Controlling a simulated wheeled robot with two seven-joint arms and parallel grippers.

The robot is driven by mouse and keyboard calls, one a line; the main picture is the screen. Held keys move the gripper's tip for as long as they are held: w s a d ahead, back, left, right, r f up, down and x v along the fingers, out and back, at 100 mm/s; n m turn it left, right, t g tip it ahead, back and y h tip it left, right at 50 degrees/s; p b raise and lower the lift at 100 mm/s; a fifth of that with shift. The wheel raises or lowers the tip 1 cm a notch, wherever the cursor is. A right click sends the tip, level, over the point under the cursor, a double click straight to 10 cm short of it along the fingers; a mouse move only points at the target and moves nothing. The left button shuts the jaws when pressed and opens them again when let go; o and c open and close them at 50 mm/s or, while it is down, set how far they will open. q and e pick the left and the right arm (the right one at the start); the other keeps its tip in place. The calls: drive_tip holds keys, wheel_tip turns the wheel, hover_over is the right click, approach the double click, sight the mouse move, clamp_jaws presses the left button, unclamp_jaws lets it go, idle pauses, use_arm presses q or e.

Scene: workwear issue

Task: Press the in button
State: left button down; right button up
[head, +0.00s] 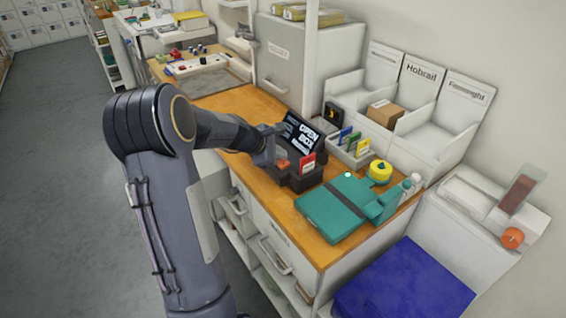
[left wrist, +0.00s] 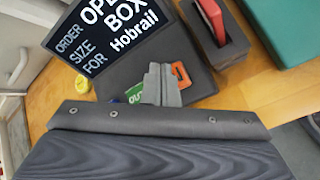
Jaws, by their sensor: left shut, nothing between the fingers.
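A black terminal with a tilted screen (head: 303,135) stands on the wooden counter. In the left wrist view its screen (left wrist: 108,38) reads partly "order size for Hobrail" and the top is cut off. Below the screen is a dark panel (left wrist: 185,50) with a green button (left wrist: 135,95) and an orange-red button (left wrist: 181,74). The green one bears white lettering, partly hidden and too small to read surely. My left gripper (head: 270,158) is shut and empty over this panel; its grey fingertips (left wrist: 160,75) show between the two buttons. I cannot tell whether they touch. My right gripper is out of view.
A red card stands in a dark holder (head: 304,174) beside the terminal. Labelled white bins (head: 430,130) line the wall; one holds a brown box (head: 385,114).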

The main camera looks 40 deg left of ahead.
sight(280, 164)
use_arm(q)
drive_tip(key=shift+f, duration=0.15)
idle(0.3)
drive_tip(key=shift+f+b, duration=0.3)
drive_tip(key=shift+b, duration=0.1)
drive_tip(key=shift+f+b, duration=0.5)
idle(0.5)
drive_tip(key=shift+r, duration=0.1)
drive_tip(key=shift+r+p, duration=0.8)
wheel_tip(280, 164, up, 5)
drive_tip(key=p, duration=0.4)
drive_tip(key=shift+r+p, duration=0.1)
drive_tip(key=shift+p, duration=0.25)
